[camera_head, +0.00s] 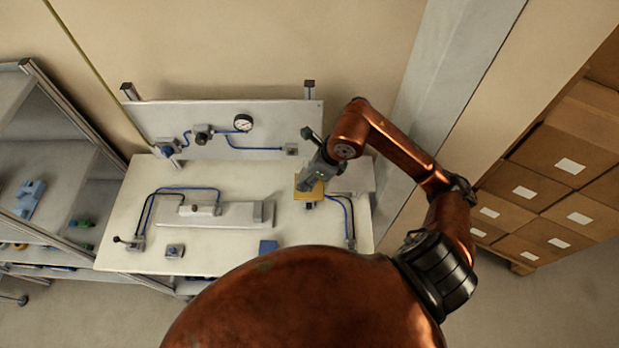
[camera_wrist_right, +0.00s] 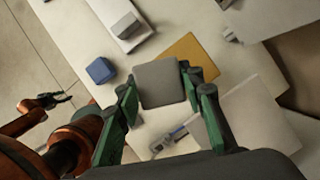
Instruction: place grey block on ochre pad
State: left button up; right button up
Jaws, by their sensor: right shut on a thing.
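The grey block (camera_wrist_right: 158,83) is between the green fingers of my right gripper (camera_wrist_right: 160,80), which is shut on it. In the head view my right gripper (camera_head: 312,178) is over the ochre pad (camera_head: 315,192), at the right part of the table. The block cannot be made out there. In the wrist view the ochre pad (camera_wrist_right: 194,53) shows beyond the block, partly covered by it and a finger. Whether the block touches the pad cannot be told. My left gripper (camera_wrist_right: 50,101) shows small and dark at the left of the wrist view, its opening unclear.
A blue block (camera_head: 268,246) lies near the table's front edge; it also shows in the wrist view (camera_wrist_right: 100,70). A grey fixture (camera_head: 235,214) stands mid-table. Blue and black hoses run beside the pad. A panel with a gauge (camera_head: 243,122) stands behind.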

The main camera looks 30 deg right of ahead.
jog(key=f, duration=0.1)
jog(key=w+d+f, duration=0.1)
jog(key=w+f, duration=0.1)
jog(key=f, duration=0.1)
jog(key=shift+w+d+p, duration=0.1)
jog(key=shift+d+p, duration=0.25)
jog(key=shift+d, duration=0.05)
jog(key=shift+w+d+f, duration=0.25)
jog(key=shift+w+f, duration=0.1)
jog(key=shift+f, duration=0.05)
notch_tip(320, 180, down, 3)
jog(key=shift+w+d+f+p, duration=0.1)
jog(key=shift+w+p, duration=0.05)
jog(key=shift+p, duration=0.75)
jog(key=shift+f, duration=0.15)
pick_arm(q)
jog(key=r, duration=0.2)
jog(key=shift+w+r, duration=0.3)
jog(key=shift+r, duration=0.05)
pick_arm(e)
jog(key=shift+f, duration=0.1)
jog(key=o, duration=1.2)
jog(key=shift+o, duration=0.2)
